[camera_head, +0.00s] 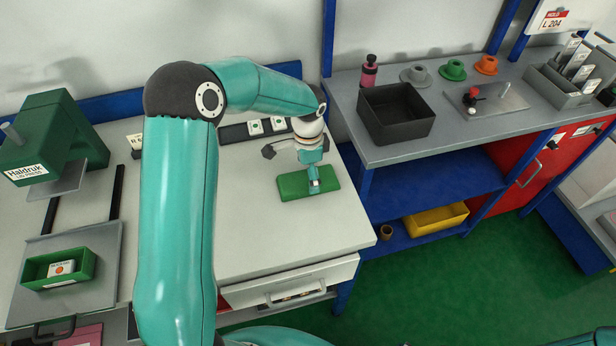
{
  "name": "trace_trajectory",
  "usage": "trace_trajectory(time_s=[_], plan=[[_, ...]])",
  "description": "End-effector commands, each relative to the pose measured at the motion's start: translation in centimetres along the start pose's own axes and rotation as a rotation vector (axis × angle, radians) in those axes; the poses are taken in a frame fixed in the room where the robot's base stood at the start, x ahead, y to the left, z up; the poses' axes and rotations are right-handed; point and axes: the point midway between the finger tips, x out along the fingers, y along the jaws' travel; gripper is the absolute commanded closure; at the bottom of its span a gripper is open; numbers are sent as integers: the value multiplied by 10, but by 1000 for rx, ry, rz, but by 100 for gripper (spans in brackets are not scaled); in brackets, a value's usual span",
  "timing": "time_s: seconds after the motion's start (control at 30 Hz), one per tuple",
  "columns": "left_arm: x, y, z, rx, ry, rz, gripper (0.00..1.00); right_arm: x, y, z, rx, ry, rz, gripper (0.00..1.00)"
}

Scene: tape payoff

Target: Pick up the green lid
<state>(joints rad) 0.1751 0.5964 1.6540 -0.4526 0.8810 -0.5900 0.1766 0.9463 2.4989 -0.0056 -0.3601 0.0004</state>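The green lid (292,187) is a flat green rectangle lying on the pale worktop, near the worktop's right end. My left gripper (314,184) points down over the right half of the lid, and its fingertips reach the lid's top. The fingers look close together from this side, but whether they grip anything on the lid is hidden. The lid looks flat on the worktop. My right gripper is out of view.
An open green box (85,265) with a white-labelled item sits on a grey plate at left, before the green press (52,140). A black strip with white cards (254,127) lies behind the lid. At right, a grey bench holds a black bin (397,112).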

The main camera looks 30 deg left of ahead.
Motion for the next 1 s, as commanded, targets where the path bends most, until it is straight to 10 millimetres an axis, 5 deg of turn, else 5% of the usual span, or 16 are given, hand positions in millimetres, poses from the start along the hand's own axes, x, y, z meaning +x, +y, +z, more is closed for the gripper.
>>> trace_trajectory(time_s=[0.4, 0.73, 1.0], plan=[[18, 0, 0, 1, 0, -1, 2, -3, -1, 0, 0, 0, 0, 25], [17, 0, 0, 1, 0, -1, 56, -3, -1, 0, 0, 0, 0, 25], [16, 0, 0, 2, 1, -1, 56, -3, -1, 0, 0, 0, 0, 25]])
